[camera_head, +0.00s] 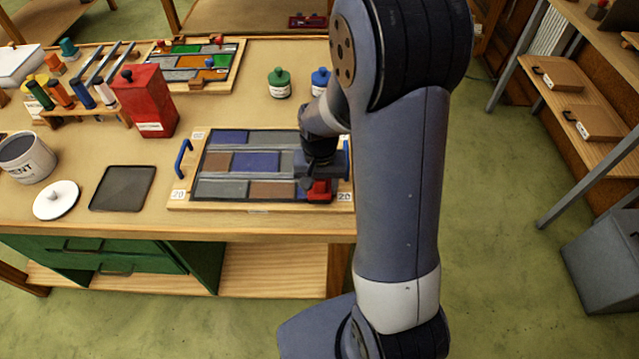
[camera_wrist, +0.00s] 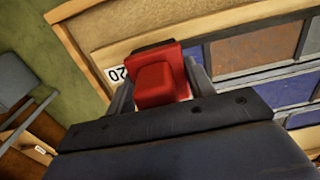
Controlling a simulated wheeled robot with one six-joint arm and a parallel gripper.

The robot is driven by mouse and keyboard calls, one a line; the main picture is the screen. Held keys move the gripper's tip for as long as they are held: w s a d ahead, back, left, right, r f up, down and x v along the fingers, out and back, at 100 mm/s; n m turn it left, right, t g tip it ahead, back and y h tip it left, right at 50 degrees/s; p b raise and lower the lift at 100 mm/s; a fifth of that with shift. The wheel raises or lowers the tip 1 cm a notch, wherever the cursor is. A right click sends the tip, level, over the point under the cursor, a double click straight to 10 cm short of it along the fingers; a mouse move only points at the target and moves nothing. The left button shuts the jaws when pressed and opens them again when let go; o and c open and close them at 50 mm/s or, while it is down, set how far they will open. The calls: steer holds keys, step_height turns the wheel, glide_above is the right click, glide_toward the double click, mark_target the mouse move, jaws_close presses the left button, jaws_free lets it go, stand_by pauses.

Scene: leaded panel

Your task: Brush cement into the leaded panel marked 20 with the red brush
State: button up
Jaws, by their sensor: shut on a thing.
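The leaded panel marked 20 (camera_head: 228,188) lies flat in a wooden frame near the table's front edge, with blue, brown and grey panes between dark lines. Part of it shows in the wrist view (camera_wrist: 255,50), with a 20 label at the frame corner. My gripper (camera_head: 320,178) is over the panel's right end, shut on the red brush (camera_head: 320,190). The red brush also shows between the fingers in the wrist view (camera_wrist: 160,82). Its bristles are mostly hidden, so I cannot tell whether they touch the panel. The cement tub (camera_head: 28,158) stands open at the far left.
A white lid (camera_head: 57,199) and a dark tray (camera_head: 122,188) lie left of the panel. A red box (camera_head: 146,100) and a tool rack (camera_head: 80,108) stand behind. Green (camera_head: 279,84) and blue (camera_head: 320,80) jars stand behind the panel. A coloured panel (camera_head: 190,62) lies at the back.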

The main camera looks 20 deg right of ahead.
steer(key=shift+f, duration=0.2)
stand_by(0.4)
steer(key=shift+w+d, duration=0.15)
steer(key=shift+w, duration=0.35)
steer(key=shift+w+d, duration=0.15)
steer(key=shift+w, duration=0.35)
steer(key=shift+w+d, duration=0.2)
steer(key=shift+w, duration=0.3)
steer(key=shift+w+d, duration=0.15)
steer(key=shift+w, duration=0.3)
steer(key=shift+r+p, duration=2.1)
steer(key=shift+r, duration=0.95)
